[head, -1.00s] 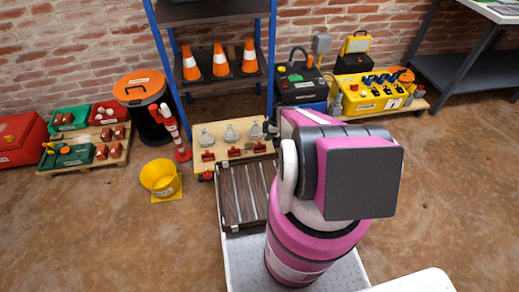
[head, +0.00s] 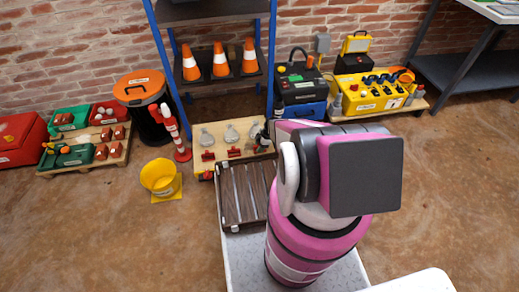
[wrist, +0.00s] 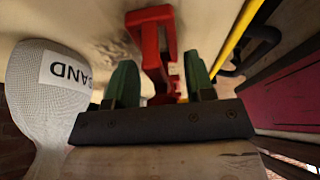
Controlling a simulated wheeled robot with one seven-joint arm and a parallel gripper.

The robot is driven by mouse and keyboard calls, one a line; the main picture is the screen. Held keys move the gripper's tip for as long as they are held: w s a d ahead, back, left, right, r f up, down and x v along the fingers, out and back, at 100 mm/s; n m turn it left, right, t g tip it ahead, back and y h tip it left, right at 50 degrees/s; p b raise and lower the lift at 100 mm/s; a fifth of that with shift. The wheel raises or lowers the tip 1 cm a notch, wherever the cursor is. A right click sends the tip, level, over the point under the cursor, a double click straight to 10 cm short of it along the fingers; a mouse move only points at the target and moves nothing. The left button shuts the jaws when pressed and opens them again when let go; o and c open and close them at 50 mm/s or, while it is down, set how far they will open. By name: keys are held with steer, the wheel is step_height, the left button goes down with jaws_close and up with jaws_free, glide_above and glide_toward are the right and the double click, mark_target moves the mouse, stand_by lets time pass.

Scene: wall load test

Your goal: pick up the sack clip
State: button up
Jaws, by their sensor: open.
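A red sack clip (wrist: 156,52) shows in the wrist view, straight ahead of my gripper and partly between its fingers. My gripper (wrist: 160,84) is open, with one green fingertip on each side of the clip's lower part. I cannot tell whether the fingers touch it. A white sack (wrist: 45,95) labelled SAND is to the left of the gripper. In the head view, red clips (head: 234,153) lie in front of small pale sacks (head: 231,135) on a light wooden board. My arm reaches to the board's right end and hides part of it.
A brown slatted pallet (head: 242,193) lies in front of the board. A yellow bucket (head: 160,177) and a red-white post (head: 174,133) stand to the left. A blue shelf with orange cones (head: 220,60) stands behind. A yellow pipe (wrist: 233,35) runs at the right in the wrist view.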

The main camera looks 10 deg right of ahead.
steer(key=c, duration=0.9)
steer(key=shift+o, duration=0.2)
steer(key=shift+r, duration=0.1)
steer(key=shift+r, duration=0.55)
steer(key=r, duration=0.2)
steer(key=s+r, duration=0.1)
steer(key=shift+a+r, duration=0.3)
steer(key=shift+r, duration=0.05)
steer(key=s+a+r, duration=0.6)
steer(key=s+a, duration=0.1)
steer(key=w+d+r, duration=0.2)
steer(key=w+d, duration=0.2)
steer(key=w, duration=0.5)
steer(key=w+d+r, duration=0.3)
steer(key=w, duration=0.7)
steer(key=shift+w+d+r, duration=0.15)
steer(key=shift+w+d, duration=0.1)
steer(key=shift+d, duration=0.1)
